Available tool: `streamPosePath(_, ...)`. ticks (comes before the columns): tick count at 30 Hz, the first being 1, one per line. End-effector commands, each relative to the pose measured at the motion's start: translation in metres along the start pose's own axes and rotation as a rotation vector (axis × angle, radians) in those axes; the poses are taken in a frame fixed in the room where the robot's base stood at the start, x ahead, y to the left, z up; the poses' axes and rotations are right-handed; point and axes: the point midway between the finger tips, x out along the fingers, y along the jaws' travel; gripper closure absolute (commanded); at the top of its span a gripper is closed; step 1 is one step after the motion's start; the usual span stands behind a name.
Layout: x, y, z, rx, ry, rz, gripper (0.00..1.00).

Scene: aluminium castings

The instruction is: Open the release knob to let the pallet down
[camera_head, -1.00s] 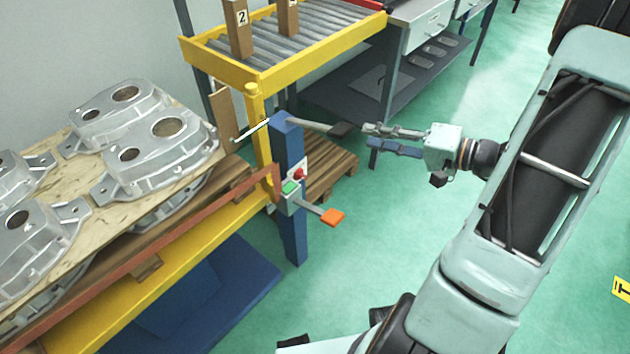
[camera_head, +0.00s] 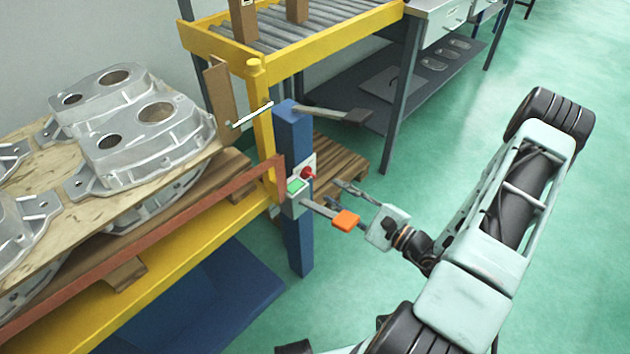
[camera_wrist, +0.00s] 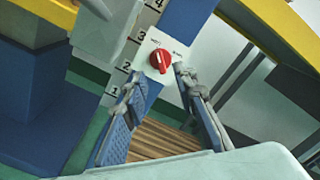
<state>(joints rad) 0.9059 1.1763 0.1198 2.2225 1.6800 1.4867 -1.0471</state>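The release knob (camera_head: 307,173) is small and red, on a white plate on the blue post (camera_head: 294,140), beside a green button (camera_head: 296,185). In the wrist view the red knob (camera_wrist: 160,60) shows a pointer bar set diagonally; the plate's lettering is too small to read. My gripper (camera_head: 335,193) is just right of the post. In the wrist view my gripper (camera_wrist: 160,74) is open, with a finger on either side below the knob and nothing between them. The pallet (camera_head: 50,195) carries several aluminium castings (camera_head: 150,135) on the yellow-framed lift at left.
An orange-tipped lever (camera_head: 345,220) sticks out below the knob, close to my gripper and partly covering it. A dark-tipped lever (camera_head: 358,116) sticks out higher up. A roller conveyor (camera_head: 330,30) stands behind. Green floor is clear at right.

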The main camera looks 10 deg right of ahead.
Motion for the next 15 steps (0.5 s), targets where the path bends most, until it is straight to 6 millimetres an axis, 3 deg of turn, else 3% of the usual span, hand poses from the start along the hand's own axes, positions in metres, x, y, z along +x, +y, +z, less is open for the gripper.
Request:
streamPosePath(6, 0.043, 0.002, -0.001, -0.002, -0.003, 0.002, 0.74)
streamPosePath(15, 0.074, 0.001, 0.0, -0.003, 0.0, 0.002, 0.74)
